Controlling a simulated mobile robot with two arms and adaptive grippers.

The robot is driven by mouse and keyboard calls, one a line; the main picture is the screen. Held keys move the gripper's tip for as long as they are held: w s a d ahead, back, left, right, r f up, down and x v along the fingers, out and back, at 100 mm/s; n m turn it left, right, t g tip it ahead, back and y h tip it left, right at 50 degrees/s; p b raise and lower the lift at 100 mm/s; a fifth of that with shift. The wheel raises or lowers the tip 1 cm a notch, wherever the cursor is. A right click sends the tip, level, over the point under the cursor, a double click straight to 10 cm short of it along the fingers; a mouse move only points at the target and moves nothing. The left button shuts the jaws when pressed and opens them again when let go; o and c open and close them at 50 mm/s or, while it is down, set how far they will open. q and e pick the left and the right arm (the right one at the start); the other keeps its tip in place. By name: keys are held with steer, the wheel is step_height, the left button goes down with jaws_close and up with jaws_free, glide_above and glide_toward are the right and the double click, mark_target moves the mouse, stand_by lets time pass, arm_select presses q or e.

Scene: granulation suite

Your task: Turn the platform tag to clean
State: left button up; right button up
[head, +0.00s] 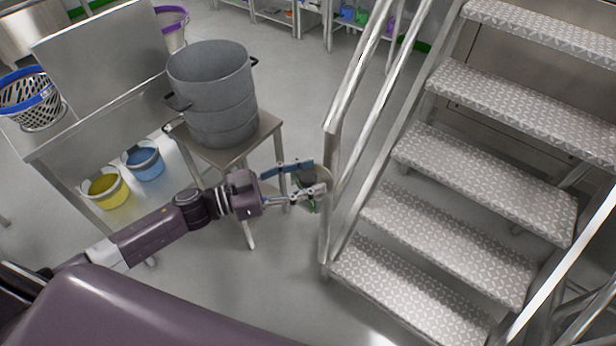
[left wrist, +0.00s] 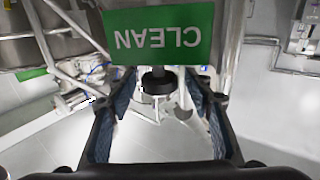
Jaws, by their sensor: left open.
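The platform tag shows in the left wrist view as a green panel (left wrist: 160,33) with white letters reading CLEAN, upside down in that picture. A black round knob (left wrist: 157,82) sits just below the panel, between and beyond my fingers. In the head view, my left gripper (head: 308,182) is at the stair platform's handrail post, and its fingers partly hide the small tag assembly there. My left gripper, also in the left wrist view (left wrist: 162,108), is open, with one blue-padded finger on each side of the knob. I cannot tell whether they touch it. My right gripper is out of view.
The metal stairs (head: 480,150) and their handrail (head: 368,90) fill the right side. A grey drum (head: 212,95) stands on a small table (head: 268,124) behind my left arm. A bench with a blue-rimmed basket (head: 32,100) is at left. Floor between them is clear.

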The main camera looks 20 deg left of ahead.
arm_select(q)
steer(key=shift+d, duration=0.1)
steer(key=c, duration=1.2)
steer(key=shift+o, duration=0.2)
steer(key=shift+r+t+p, duration=0.2)
steer(key=shift+t+p, duration=0.1)
steer(key=shift+p, duration=0.25)
steer(key=n+t+y+p, duration=0.2)
steer(key=p, duration=0.1)
steer(key=shift+r+n+y, duration=0.1)
steer(key=shift+n+y, duration=0.2)
steer(key=shift+y, duration=0.1)
steer(key=shift+n+t+y+p, duration=0.7)
steer(key=shift+t+y+p, duration=0.1)
steer(key=shift+f+n+t+y, duration=0.2)
steer(key=shift+n+t+y, duration=0.25)
steer(key=shift+y, duration=0.35)
steer(key=o, duration=1.2)
steer(key=shift+f, duration=0.1)
steer(key=shift+c, duration=0.2)
